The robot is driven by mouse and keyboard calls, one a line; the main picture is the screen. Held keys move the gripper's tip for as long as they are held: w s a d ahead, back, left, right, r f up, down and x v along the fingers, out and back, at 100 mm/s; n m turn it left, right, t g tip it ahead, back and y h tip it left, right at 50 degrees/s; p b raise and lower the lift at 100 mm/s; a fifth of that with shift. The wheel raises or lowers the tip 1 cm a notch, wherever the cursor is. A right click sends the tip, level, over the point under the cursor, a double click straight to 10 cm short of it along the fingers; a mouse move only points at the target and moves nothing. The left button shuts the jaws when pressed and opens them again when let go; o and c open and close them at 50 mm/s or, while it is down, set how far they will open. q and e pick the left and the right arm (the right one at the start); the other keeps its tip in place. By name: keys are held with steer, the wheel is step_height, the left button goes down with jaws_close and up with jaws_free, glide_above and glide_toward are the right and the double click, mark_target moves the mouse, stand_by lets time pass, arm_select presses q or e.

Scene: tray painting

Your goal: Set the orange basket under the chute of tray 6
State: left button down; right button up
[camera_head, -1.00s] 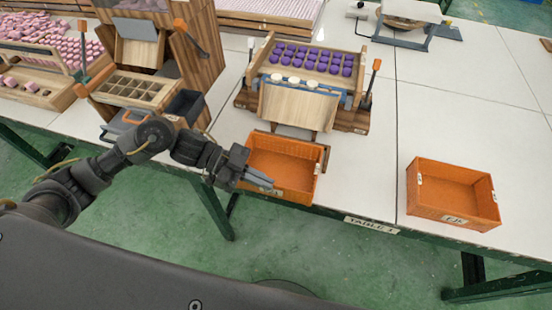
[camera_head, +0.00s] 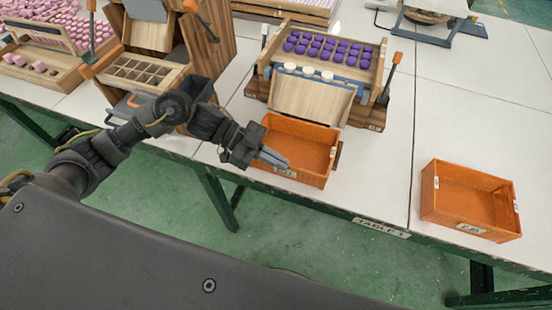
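The orange basket (camera_head: 315,172) stands upright on the table just below the lower edge of a wooden chute (camera_head: 305,97). The chute slopes down from a wooden tray (camera_head: 370,116) that holds rows of purple pieces and a few white ones. The label on the tray's base is too small to read. My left gripper (camera_head: 274,159) is at the basket's front rim, above its label, with its fingers close together and seemingly shut on the front wall. The exact contact is hard to see. My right gripper is out of view.
A second orange basket (camera_head: 456,211) stands to the right near the table edge. Bare white table (camera_head: 395,165) lies between the baskets. A wooden stand with a compartment box (camera_head: 142,80) and a dark bin is at the left. Pink pieces fill a tray at the far left.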

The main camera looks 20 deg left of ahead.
arm_select(q)
steer(key=c, duration=2)
jaws_free()
steer(key=shift+a+f, duration=0.15)
steer(key=shift+f, duration=0.25)
steer(key=shift+c, duration=0.2)
steer(key=o, duration=0.4)
steer(key=shift+s, duration=0.1)
steer(key=shift+r, duration=0.3)
steer(key=b+v, duration=0.2)
steer(key=v, duration=1)
steer(key=shift+s+a+f, duration=0.15)
steer(key=shift+a+f, duration=0.05)
steer(key=shift+a, duration=0.15)
steer(key=shift+r, duration=0.1)
